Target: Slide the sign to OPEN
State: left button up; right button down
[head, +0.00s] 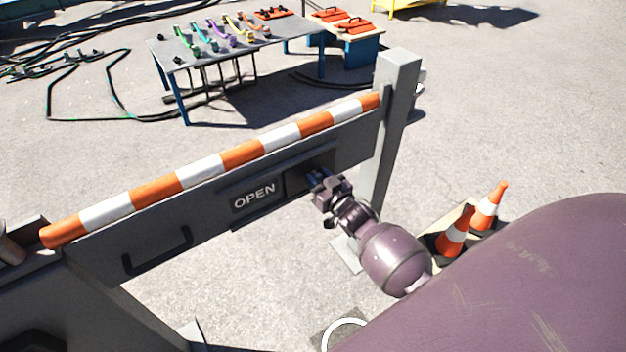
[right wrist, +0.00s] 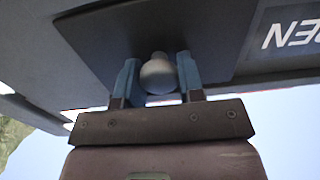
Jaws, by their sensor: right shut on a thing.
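The barrier (head: 110,235) carries a dark sliding sign panel in a frame, and the white word OPEN (head: 254,196) shows on it. The same lettering shows upside down in the right wrist view (right wrist: 292,33). My right gripper (head: 317,182) is at the right part of the sign. In the right wrist view, its blue fingers are shut on a round grey knob (right wrist: 158,75) that stands out from the dark sliding plate (right wrist: 105,40). In the head view the gripper hides the knob. My left gripper is not in view.
The barrier has an orange and white striped top bar (head: 200,172), a black handle (head: 157,251) and a grey post (head: 396,110). Two traffic cones (head: 487,207) stand to the right. A table (head: 165,48) with coloured parts stands behind. Cables (head: 100,118) lie at the back left.

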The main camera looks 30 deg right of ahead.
jog(key=shift+d+r, duration=0.1)
jog(key=shift+d, duration=0.15)
jog(key=c, duration=0.8)
grip_release()
jog(key=shift+d, duration=0.1)
jog(key=shift+o, duration=0.2)
jog(key=shift+s, duration=0.1)
jog(key=s+p, duration=0.1)
jog(key=s, duration=0.9)
jog(key=shift+s, duration=0.35)
jog(key=shift+d, duration=0.1)
